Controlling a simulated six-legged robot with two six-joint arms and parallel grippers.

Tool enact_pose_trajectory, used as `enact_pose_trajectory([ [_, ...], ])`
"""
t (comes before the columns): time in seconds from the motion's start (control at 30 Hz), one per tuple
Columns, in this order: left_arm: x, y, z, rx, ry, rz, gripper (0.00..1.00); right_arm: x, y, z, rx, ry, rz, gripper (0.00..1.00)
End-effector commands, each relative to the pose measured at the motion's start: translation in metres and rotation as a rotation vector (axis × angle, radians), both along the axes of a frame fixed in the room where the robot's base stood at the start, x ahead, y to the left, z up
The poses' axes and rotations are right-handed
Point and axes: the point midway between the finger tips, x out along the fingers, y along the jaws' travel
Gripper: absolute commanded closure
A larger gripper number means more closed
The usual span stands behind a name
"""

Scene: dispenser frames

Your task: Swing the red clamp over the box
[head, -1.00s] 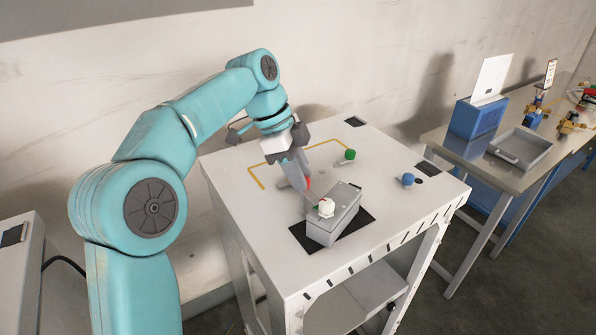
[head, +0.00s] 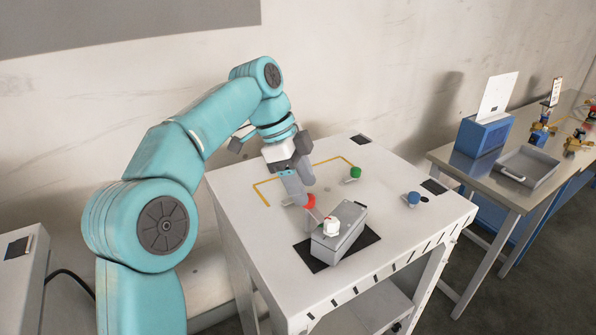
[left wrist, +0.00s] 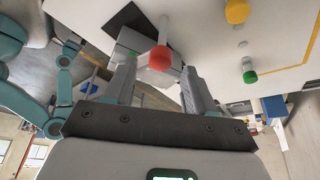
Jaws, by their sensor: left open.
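The red clamp's round red knob (head: 309,202) stands beside the grey box (head: 345,238) on its left side, not over it. The box sits on a black mat (head: 368,238) and bears a white round part (head: 331,226). My left gripper (head: 300,196) is open right at the red knob. In the left wrist view the red knob (left wrist: 160,57) shows between the two spread fingers of the gripper (left wrist: 160,80), with a pale arm running from it; I cannot tell whether a finger touches it. The box is partly hidden there behind the knob and a finger.
A green knob (head: 355,172) and a blue knob (head: 413,198) stand on the white table (head: 235,185) farther right. A yellow line marks the table's back part. A side table at right holds a blue box (head: 483,135) and a grey tray (head: 527,167).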

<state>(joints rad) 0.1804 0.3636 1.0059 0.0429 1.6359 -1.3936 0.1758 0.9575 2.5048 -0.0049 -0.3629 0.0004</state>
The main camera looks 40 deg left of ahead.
Motion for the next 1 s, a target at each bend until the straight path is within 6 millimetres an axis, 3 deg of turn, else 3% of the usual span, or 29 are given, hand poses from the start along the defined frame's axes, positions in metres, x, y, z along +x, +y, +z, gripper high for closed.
enact_pose_trajectory([
  [0.17,-0.003,0.01,0.029,0.0,-0.003,0.0,0.45,0.0,0.0,0.001,0.0,0.0,0.0,0.46],
  [0.4,-0.005,0.017,0.047,0.0,0.001,-0.001,0.45,0.0,0.0,0.001,0.0,0.0,0.0,0.46],
  [1.0,-0.007,0.018,0.05,-0.001,0.001,-0.002,0.45,0.0,0.0,0.001,0.0,0.0,0.0,0.46],
])
